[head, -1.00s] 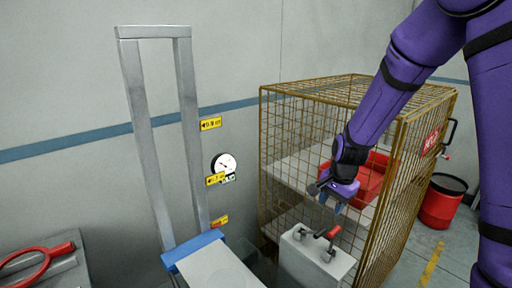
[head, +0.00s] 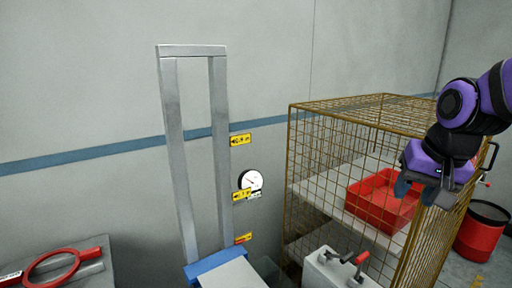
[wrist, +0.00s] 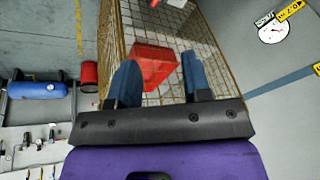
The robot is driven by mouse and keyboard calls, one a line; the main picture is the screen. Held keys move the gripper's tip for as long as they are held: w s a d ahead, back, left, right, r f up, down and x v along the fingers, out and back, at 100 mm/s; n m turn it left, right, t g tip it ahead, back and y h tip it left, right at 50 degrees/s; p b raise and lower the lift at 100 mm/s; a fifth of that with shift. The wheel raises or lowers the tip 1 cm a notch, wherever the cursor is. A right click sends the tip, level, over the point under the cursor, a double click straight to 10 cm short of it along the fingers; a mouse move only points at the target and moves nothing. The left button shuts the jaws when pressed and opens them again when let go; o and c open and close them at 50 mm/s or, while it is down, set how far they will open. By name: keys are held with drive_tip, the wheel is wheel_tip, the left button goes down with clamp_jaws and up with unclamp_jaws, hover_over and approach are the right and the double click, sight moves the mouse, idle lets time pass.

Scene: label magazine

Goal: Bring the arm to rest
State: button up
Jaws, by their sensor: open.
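My purple arm is at the right of the head view. My gripper (head: 424,190) hangs in front of the upper right part of a wire cage, apart from any held thing. In the wrist view my gripper (wrist: 160,82) shows two blue fingers spread wide with nothing between them that they touch. Beyond the fingers the wrist view shows the cage and a red tray. The arm's upper links lie outside the head view.
The brown wire cage (head: 345,104) holds a red tray (head: 372,207) on a shelf. A grey block with a red-handled clamp (head: 352,262) stands before it. A grey metal frame (head: 222,150), a red ring tool (head: 58,266) and a red bin (head: 478,240) stand around.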

drive_tip(key=s+d+r+n+t, duration=0.1)
drive_tip(key=s+r+n, duration=0.3)
drive_tip(key=s, duration=0.7)
drive_tip(key=shift+s+r+h, duration=0.2)
drive_tip(key=shift+s+h, duration=0.1)
drive_tip(key=shift+s, duration=0.1)
drive_tip(key=shift+a, duration=0.15)
idle(0.7)
